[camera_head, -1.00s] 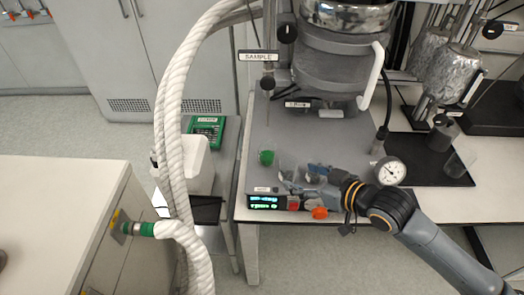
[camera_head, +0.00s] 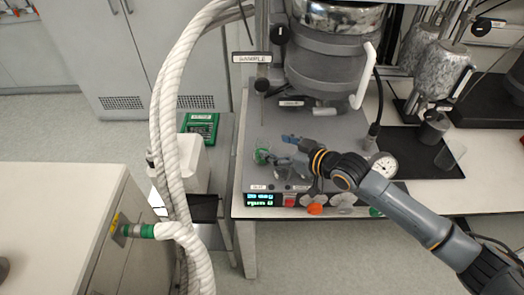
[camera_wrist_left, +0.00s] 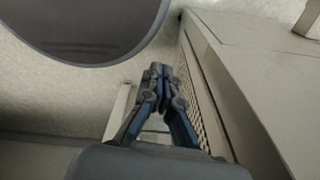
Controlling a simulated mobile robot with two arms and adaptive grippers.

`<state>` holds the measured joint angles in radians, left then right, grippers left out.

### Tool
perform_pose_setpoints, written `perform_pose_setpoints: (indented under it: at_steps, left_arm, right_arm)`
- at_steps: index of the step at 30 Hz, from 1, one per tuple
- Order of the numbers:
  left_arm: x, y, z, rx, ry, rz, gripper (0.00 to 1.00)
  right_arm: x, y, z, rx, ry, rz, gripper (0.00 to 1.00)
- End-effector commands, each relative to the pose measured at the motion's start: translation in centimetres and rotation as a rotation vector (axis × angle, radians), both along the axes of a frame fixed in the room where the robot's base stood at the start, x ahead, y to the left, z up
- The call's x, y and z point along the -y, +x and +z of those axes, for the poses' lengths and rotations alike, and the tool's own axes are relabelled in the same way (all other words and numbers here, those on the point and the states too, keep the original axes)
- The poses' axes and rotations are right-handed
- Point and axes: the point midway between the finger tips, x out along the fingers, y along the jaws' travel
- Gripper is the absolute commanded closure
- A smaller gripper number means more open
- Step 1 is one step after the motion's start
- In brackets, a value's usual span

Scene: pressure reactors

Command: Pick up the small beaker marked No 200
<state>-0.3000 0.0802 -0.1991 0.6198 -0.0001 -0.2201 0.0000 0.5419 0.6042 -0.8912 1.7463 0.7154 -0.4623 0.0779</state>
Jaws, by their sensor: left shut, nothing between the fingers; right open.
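A small clear beaker with green in it (camera_head: 262,157) appears to stand on the grey reactor base, left of centre in the head view; its outline is faint and no "No 200" mark is readable. My right gripper (camera_head: 271,153) is open, with its fingers reaching left at this green spot; I cannot tell whether they touch it. My left gripper (camera_wrist_left: 163,72) is shut and empty in the left wrist view, away from the beakers.
The reactor vessel (camera_head: 335,70) stands behind, with a "SAMPLE" sign (camera_head: 251,57) at its left. A control panel with a lit display (camera_head: 260,200) lies in front. White hoses (camera_head: 168,130) hang at left.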

Motion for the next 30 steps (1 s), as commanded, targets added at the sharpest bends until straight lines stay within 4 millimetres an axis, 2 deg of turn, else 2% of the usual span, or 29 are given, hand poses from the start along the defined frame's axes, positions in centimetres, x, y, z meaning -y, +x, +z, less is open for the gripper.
perform_pose_setpoints:
  at_steps: [7,12,21,22,23,30]
  left_arm:
    - [0.1,0.0,2.0,0.001,-0.001,-0.003,1.0]
    - [0.1,0.0,2.2,0.001,-0.001,-0.003,1.0]
    - [0.1,0.1,2.2,0.001,-0.001,-0.002,1.0]
    - [0.1,0.1,2.2,0.001,-0.001,-0.002,1.0]
    - [0.1,0.1,2.2,0.001,-0.001,-0.002,1.0]
    - [0.0,0.1,2.2,0.001,0.0,0.0,1.0]
  right_arm:
    - [-2.1,1.4,-1.3,-0.004,0.001,0.0,0.3]
    - [-3.2,2.5,-2.2,-0.001,-0.001,0.0,0.3]
    - [-3.4,2.8,-2.5,0.0,-0.001,-0.001,0.3]
    - [-3.4,2.8,-2.5,0.0,-0.001,-0.001,0.32]
    - [-3.4,2.8,-2.5,0.0,-0.001,-0.001,0.38]
    - [-3.4,2.8,-2.5,0.0,-0.001,-0.001,0.87]
